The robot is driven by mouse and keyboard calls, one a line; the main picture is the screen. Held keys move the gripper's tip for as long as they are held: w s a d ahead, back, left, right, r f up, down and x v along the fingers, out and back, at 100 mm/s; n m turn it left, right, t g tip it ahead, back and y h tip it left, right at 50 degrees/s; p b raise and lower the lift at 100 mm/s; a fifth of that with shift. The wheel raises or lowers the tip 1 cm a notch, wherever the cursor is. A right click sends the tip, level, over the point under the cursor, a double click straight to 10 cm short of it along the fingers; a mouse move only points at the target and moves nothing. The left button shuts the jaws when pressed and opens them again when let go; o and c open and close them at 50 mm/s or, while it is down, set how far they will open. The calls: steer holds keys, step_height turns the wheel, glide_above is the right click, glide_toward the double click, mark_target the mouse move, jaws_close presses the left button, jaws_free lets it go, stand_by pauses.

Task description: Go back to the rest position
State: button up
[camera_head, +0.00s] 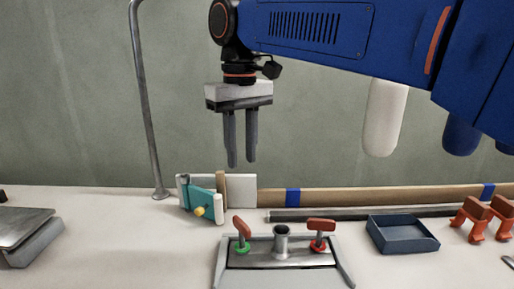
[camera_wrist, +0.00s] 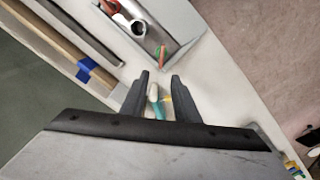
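A teal tool with a white end and a yellow knob (camera_head: 201,202) lies on the bench below and left of the gripper. It shows beyond the fingertips in the wrist view (camera_wrist: 155,100), not held.
A metal fixture (camera_head: 284,258) with red-handled valves stands at front centre. A blue tray (camera_head: 402,235), orange clamps (camera_head: 480,217) and a wooden strip (camera_head: 390,196) are at right. A metal pole (camera_head: 146,110) rises left of the gripper. Open bench lies at left centre.

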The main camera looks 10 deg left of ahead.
steer(key=d+f+m+t+y, duration=0.1)
steer(key=d+f+m, duration=0.25)
steer(key=d, duration=1.05)
steer(key=d+f+m+t, duration=0.15)
steer(key=d+f, duration=0.35)
steer(key=d, duration=1)
steer(key=s+d+f+m+t, duration=0.1)
steer(key=s+d+f+m, duration=0.1)
steer(key=s+d+f, duration=0.4)
steer(key=s+d+f+m+t+h, duration=0.1)
steer(key=s+d+f+m, duration=0.1)
steer(key=s+d+f, duration=0.4)
steer(key=d+f, duration=0.4)
steer(key=f, duration=0.1)
steer(key=shift+s+f+m, duration=0.2)
steer(key=shift+m, duration=0.2)
